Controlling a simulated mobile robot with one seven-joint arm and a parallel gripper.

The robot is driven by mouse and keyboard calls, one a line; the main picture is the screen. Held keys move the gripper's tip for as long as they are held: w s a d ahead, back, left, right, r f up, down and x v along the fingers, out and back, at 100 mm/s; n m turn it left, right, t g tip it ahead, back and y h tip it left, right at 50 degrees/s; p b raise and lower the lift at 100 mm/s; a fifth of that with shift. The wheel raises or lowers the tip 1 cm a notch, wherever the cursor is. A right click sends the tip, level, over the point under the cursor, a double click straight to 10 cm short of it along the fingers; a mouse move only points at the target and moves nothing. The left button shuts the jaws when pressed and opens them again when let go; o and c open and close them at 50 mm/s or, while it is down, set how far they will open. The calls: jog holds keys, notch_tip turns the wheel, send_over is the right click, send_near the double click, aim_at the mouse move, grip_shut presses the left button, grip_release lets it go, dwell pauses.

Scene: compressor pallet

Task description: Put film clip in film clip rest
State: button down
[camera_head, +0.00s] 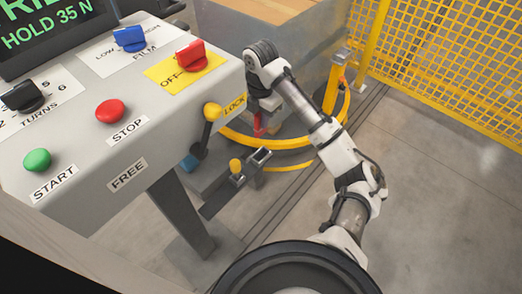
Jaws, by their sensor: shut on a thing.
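My gripper (259,108) points down beside the control panel's right edge, in front of the wrapped load, and its fingertips are small and hard to make out. A small red piece (258,124) shows right at the gripper's end; it looks like the film clip, held in the shut jaws. A grey bracket (258,157) with an open top stands lower, near a yellow knob; it may be the film clip rest, but I cannot be sure. The red piece is above and apart from this bracket.
The control panel (130,125) with its knobs and buttons fills the left. A yellow-and-black lever (211,113) sticks out at its right edge. A yellow ring (300,139) circles the load (308,55). A yellow mesh fence (440,60) stands at right. The floor at right is clear.

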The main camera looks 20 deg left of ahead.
notch_tip(320, 180, down, 14)
jog(key=shift+r, duration=0.1)
dwell(0.5)
jog(key=c, duration=1.4)
grip_release()
jog(key=shift+o, duration=0.2)
notch_tip(320, 180, up, 12)
jog(key=shift+r, duration=0.1)
jog(key=shift+d, duration=0.1)
